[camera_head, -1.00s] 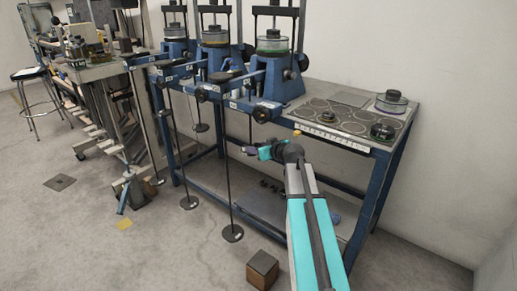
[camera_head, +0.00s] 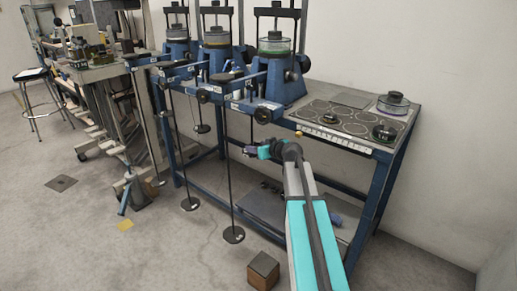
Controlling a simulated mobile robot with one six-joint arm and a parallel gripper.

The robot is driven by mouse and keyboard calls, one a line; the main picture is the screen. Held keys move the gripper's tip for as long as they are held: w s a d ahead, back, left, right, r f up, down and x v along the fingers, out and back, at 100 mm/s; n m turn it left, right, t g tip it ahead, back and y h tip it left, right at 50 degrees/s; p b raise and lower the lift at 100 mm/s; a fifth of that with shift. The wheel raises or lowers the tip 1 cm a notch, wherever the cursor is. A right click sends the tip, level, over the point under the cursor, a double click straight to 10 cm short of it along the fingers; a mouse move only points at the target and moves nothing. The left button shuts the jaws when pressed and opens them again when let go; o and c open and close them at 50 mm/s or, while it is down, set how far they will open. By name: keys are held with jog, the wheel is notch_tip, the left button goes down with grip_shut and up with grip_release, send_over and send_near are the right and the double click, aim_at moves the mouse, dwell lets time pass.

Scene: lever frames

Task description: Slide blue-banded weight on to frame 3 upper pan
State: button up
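My gripper (camera_head: 262,151) is small in view, reaching left in front of the nearest lever frame (camera_head: 275,75). Whether its fingers are open, shut or holding something I cannot tell. A small dark disc (camera_head: 249,152) shows at its tip, below a short hanging rod; whether this is a pan or a weight, and whether they touch, is unclear. The nearest frame's long rod ends in a low dark pan (camera_head: 233,235). A dark plate (camera_head: 225,77) sits at its lever end. I cannot make out a blue band on any weight, nor read the frame numbers.
Two more lever frames (camera_head: 216,60) stand behind with their own rods and pans (camera_head: 190,204). A dark-topped block (camera_head: 263,268) is on the floor. Open floor lies left.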

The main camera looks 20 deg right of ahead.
jog(key=shift+w+a+r+b, duration=0.15)
jog(key=shift+w+b, duration=0.15)
jog(key=shift+w, duration=0.85)
dwell(1.2)
jog(key=shift+f+b, duration=0.45)
jog(key=shift+b, duration=0.1)
dwell(0.9)
jog(key=o, duration=1.3)
jog(key=shift+f, duration=0.1)
jog(key=shift+s, duration=0.2)
jog(key=v, duration=0.6)
jog(key=shift+s+r+b, duration=0.25)
jog(key=shift+s+b, duration=0.05)
jog(key=shift+b, duration=0.15)
dwell(0.3)
jog(key=shift+f, duration=0.1)
dwell(0.4)
